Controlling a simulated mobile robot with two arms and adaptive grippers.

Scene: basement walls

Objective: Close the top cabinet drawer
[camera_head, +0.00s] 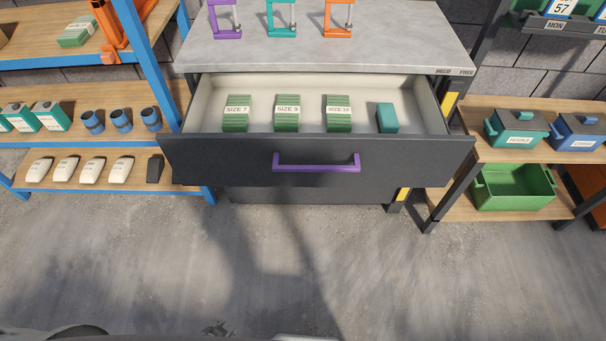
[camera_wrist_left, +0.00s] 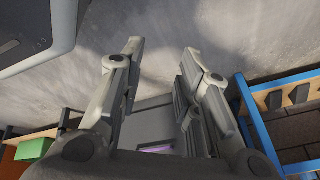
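The top cabinet drawer (camera_head: 225,162) is pulled well out of the grey-topped cabinet (camera_head: 330,50) in the head view. Its dark front carries a purple handle (camera_head: 316,168). Inside lie green stacks labelled SIZE 7 (camera_head: 236,115), SIZE 9 (camera_head: 287,115) and what looks like SIZE 10 (camera_head: 339,115), with a teal block (camera_head: 387,118) on the right. My left gripper (camera_wrist_left: 165,58) shows in the left wrist view with its two fingers spread and nothing between them. Past the fingers, part of the purple handle (camera_wrist_left: 157,149) shows, apart from them. My right gripper is not in view.
Purple (camera_head: 226,18), teal (camera_head: 282,18) and orange (camera_head: 338,18) frames stand on the cabinet top. A blue-posted shelf (camera_head: 110,176) is at left. A wooden shelf with a green crate (camera_head: 513,188) is at right. The concrete floor (camera_head: 300,260) in front is clear.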

